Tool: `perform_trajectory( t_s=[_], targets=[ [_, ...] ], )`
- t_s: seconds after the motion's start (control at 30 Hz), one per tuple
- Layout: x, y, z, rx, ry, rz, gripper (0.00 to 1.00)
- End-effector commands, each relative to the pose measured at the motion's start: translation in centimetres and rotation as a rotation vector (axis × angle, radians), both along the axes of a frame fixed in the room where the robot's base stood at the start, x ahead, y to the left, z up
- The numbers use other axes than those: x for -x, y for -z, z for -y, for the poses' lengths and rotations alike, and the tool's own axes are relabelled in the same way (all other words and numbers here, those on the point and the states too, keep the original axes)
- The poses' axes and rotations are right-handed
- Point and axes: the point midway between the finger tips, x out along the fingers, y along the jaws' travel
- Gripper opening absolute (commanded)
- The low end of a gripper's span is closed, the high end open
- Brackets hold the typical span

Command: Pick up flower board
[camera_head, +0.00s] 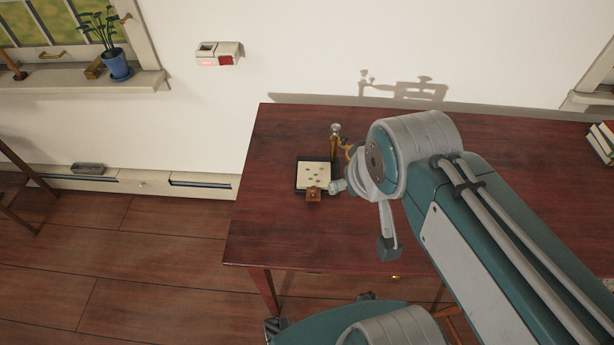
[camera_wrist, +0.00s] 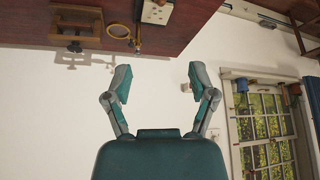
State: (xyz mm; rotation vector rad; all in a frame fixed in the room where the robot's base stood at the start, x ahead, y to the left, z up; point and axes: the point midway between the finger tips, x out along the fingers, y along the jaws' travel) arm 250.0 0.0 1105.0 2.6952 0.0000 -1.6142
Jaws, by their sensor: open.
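The flower board (camera_head: 312,172) is a cream square panel with small dark spots and a dark edge. In the head view it lies on the left part of the dark red wooden table (camera_head: 275,225), just left of my arm. A small brown block (camera_head: 314,195) is at its front edge. In the wrist view a pale panel with a dark border, which looks like the board (camera_wrist: 157,11), shows partly at the top edge. My gripper (camera_wrist: 161,78) is open and empty, its two fingers wide apart, with wall behind them and clear of the board.
A brass stand (camera_head: 336,135) rises behind the board's right side. In the wrist view a wooden frame (camera_wrist: 78,24) and a ring-shaped brass piece (camera_wrist: 118,30) are on the table. Books (camera_head: 602,140) lie at the far right. The table's left edge is free.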

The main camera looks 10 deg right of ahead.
Motion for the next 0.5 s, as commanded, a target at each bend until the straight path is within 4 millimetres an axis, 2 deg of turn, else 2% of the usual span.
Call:
perform_trajectory(
  t_s=[0.5],
  targets=[
    [-2.1, 0.4, 0.0, -0.001, 0.003, -0.047, 0.73]
  ],
)
